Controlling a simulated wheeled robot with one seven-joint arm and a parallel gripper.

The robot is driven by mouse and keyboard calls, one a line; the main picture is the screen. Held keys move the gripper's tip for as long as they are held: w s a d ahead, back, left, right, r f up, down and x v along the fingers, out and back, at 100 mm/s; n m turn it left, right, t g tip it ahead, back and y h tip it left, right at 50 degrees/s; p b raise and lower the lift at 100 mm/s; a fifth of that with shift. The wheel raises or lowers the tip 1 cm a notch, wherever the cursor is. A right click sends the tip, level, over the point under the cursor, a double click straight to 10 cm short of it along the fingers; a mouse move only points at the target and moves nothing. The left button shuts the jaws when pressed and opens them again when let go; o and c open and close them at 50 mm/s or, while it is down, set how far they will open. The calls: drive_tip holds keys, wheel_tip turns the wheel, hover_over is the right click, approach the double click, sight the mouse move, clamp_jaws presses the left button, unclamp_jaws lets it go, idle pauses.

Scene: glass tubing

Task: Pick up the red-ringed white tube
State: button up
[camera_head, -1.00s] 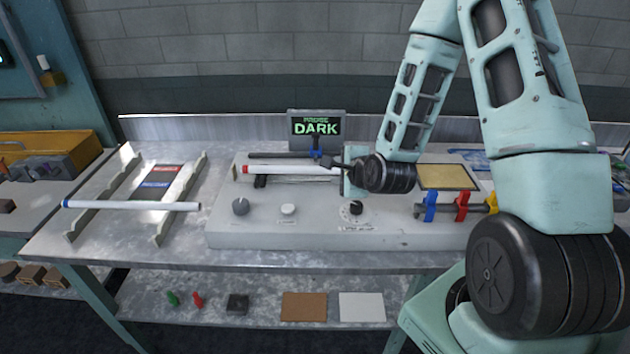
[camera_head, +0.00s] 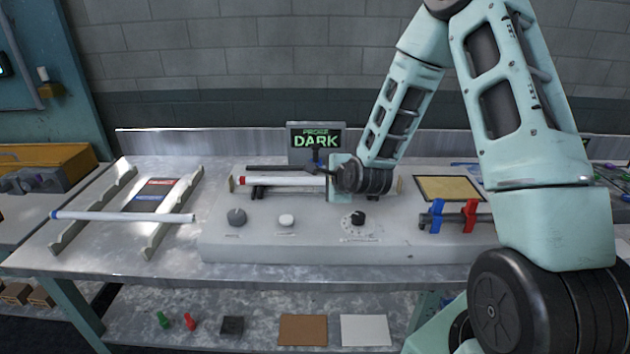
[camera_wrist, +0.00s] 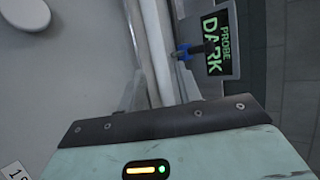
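The white tube with a red ring (camera_head: 285,181) at its left end lies level across dark supports on the grey bench console. My gripper (camera_head: 338,182) is at the right part of this tube and hides its right portion. In the wrist view a white length of tube (camera_wrist: 158,60) runs down to the edge of my gripper's housing. A blue-ringed white tube (camera_head: 120,216) lies across the rack on the left.
The sign reading DARK (camera_head: 316,142) stands right behind the tube, with a dark rod in front of it. Knobs (camera_head: 237,217) line the console front. Red and blue clamps (camera_head: 470,216) stand to the right, before a tan pad (camera_head: 447,188).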

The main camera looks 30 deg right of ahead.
sight(311, 181)
drive_tip(key=shift+x, duration=0.8)
drive_tip(key=shift+a+p+x, duration=0.15)
drive_tip(key=shift+p+x, duration=0.55)
drive_tip(key=shift+x, duration=0.65)
drive_tip(key=shift+a+p+x, duration=0.15)
drive_tip(key=shift+p+x, duration=0.5)
drive_tip(key=shift+x, duration=0.75)
clamp_jaws()
